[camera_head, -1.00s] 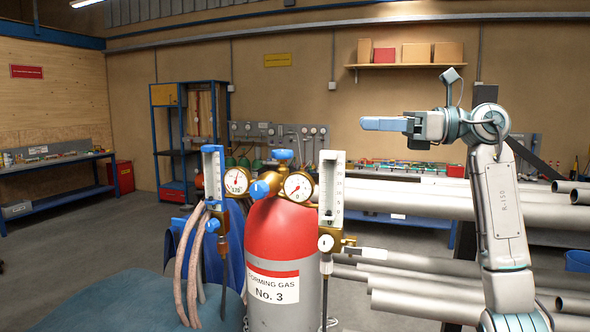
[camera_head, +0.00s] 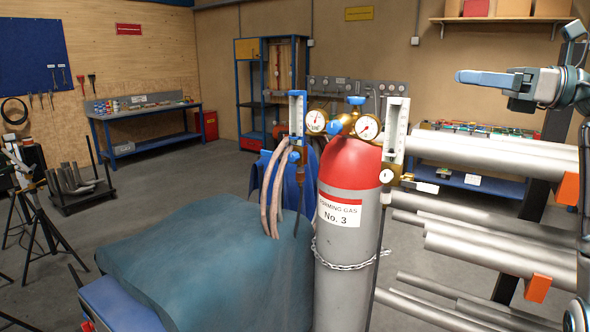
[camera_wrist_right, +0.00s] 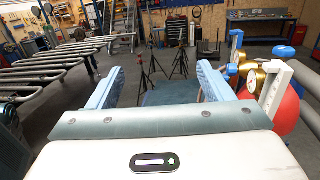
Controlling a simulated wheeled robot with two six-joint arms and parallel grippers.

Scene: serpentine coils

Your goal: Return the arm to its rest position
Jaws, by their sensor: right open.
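My right gripper (camera_head: 487,78) is at the upper right of the head view, pointing left in mid-air, to the right of the gas cylinder's gauges and above their level. In the right wrist view its two pale blue fingers (camera_wrist_right: 158,85) stand wide apart with nothing between them. The rest of my right arm is mostly cut off by the head view's right edge. My left gripper is not in view.
A red-topped forming gas cylinder (camera_head: 345,255) with gauges (camera_head: 367,127) stands in the middle, chained. A teal cover (camera_head: 200,265) lies to its left. Steel pipes (camera_head: 490,155) on a rack fill the right. Open floor (camera_head: 225,180) shows behind the cover.

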